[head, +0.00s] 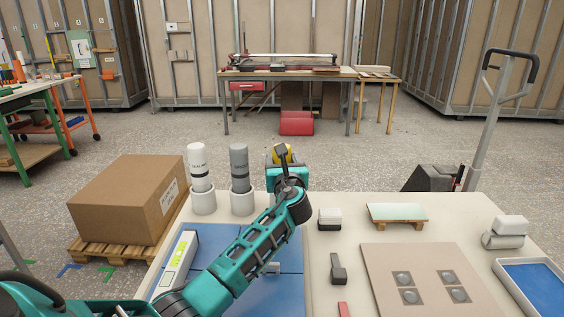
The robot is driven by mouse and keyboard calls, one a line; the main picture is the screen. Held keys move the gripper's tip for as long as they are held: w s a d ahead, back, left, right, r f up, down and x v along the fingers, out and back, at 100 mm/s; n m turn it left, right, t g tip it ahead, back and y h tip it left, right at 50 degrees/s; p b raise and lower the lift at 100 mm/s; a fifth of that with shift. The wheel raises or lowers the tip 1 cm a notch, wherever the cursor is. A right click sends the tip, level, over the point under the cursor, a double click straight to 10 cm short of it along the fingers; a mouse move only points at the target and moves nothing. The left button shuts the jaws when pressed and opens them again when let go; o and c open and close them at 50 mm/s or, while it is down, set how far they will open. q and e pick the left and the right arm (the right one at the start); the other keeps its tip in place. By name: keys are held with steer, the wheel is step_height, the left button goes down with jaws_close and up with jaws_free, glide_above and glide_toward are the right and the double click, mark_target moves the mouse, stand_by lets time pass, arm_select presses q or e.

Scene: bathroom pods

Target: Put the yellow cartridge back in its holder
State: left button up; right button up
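The yellow cartridge (274,155) shows only in part at the back edge of the table, behind the end of my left arm. My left gripper (285,160) is right at it. The arm hides its fingertips, so I cannot tell whether they are closed on the cartridge. A white cartridge (198,168) and a grey cartridge (239,168) stand upright in two round white holders (203,204) (242,205) to the left. A third holder is not visible; the area below the yellow cartridge is covered by my arm. My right gripper is not in view.
A blue mat (290,285) lies under my arm, with a white and yellow-green tool (177,262) on its left. A white-topped block (330,217), a glass-topped piece (397,213), a beige board (425,262) and a blue tray (535,285) lie to the right. A cardboard box (125,198) stands left of the table.

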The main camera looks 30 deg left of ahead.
arm_select(q)
steer(key=o, duration=0.5)
steer(key=shift+c, duration=0.2)
steer(key=p+v, duration=0.1)
steer(key=v, duration=1.2)
